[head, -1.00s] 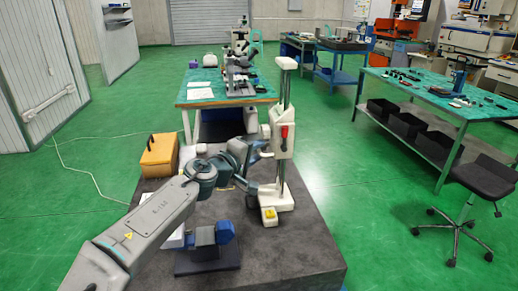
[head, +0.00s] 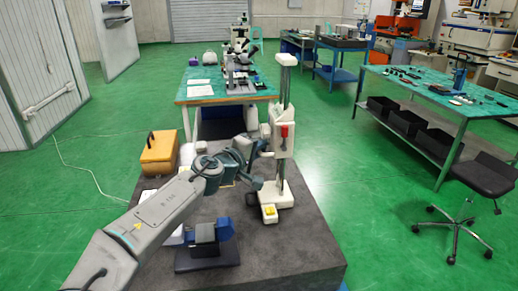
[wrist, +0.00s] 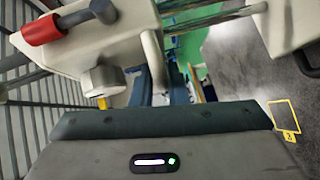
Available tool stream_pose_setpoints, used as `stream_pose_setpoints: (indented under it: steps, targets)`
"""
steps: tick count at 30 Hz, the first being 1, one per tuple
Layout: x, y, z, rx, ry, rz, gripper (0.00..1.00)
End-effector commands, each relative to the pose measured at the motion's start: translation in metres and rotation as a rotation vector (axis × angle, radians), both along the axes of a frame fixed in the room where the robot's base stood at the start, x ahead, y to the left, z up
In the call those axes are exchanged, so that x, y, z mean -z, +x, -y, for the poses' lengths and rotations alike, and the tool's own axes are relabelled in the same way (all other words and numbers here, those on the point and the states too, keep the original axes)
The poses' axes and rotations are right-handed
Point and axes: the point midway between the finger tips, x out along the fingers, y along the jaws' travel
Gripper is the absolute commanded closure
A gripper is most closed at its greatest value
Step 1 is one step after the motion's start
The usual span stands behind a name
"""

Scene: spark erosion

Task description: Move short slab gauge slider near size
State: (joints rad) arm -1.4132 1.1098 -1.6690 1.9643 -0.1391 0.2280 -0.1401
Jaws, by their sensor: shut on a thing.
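The gauge is a tall cream stand (head: 285,84) on the dark grey bench, with a cream slider (head: 281,140) around its column and a red handle on the slider. In the wrist view, the slider (wrist: 85,50) fills the upper left, with the red handle and a silver knob (wrist: 103,84). My gripper (head: 264,145) is at the left side of the slider and shut on it. I cannot make out a size scale or tell which block is the short slab.
A grey block (head: 205,233) with a blue part sits on a dark plate at the bench's front. A yellow case (head: 160,153) stands at the back left. A small yellow-topped pad (head: 269,212) lies before the gauge base. The bench's right side (head: 308,235) is clear.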

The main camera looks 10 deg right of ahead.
Motion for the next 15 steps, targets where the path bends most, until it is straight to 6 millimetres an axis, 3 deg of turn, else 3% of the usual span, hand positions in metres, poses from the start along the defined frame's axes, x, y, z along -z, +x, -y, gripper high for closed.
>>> stream_pose_setpoints:
  steps: [9, 15]
  targets:
    - [0.057, 0.000, 0.000, 0.000, -0.002, -0.005, 1.00]
    - [0.069, 0.000, 0.000, 0.000, 0.000, -0.004, 1.00]
